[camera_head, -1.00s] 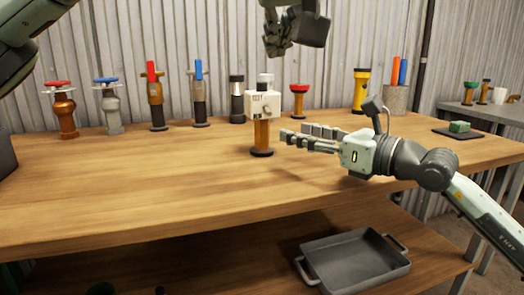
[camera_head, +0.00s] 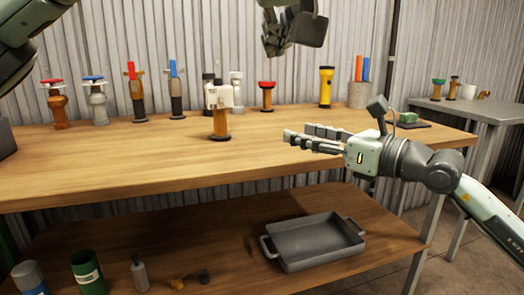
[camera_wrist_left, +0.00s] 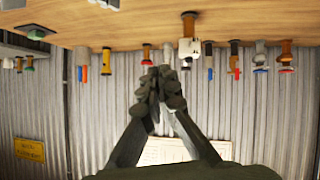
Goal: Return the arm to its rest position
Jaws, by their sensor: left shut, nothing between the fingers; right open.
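My left gripper (camera_head: 277,42) hangs at the top of the head view, above and behind the table's back edge, with nothing in it. In the left wrist view its fingers (camera_wrist_left: 160,82) meet at the tips. My right gripper (camera_head: 296,138) is open and empty, pointing left above the table's right half. Its arm (camera_head: 430,163) comes in from the right. The orange fitting with a white boxy head (camera_head: 219,97) stands upright on the table, left of and apart from the right gripper. It also shows upside down in the left wrist view (camera_wrist_left: 188,46).
Valves with a red wheel (camera_head: 58,108) and a blue wheel (camera_head: 97,104), and other fittings, line the back of the wooden table (camera_head: 150,160). A yellow torch (camera_head: 326,88) stands beside a grey cup (camera_head: 360,94). A grey tray (camera_head: 315,242) sits on the lower shelf.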

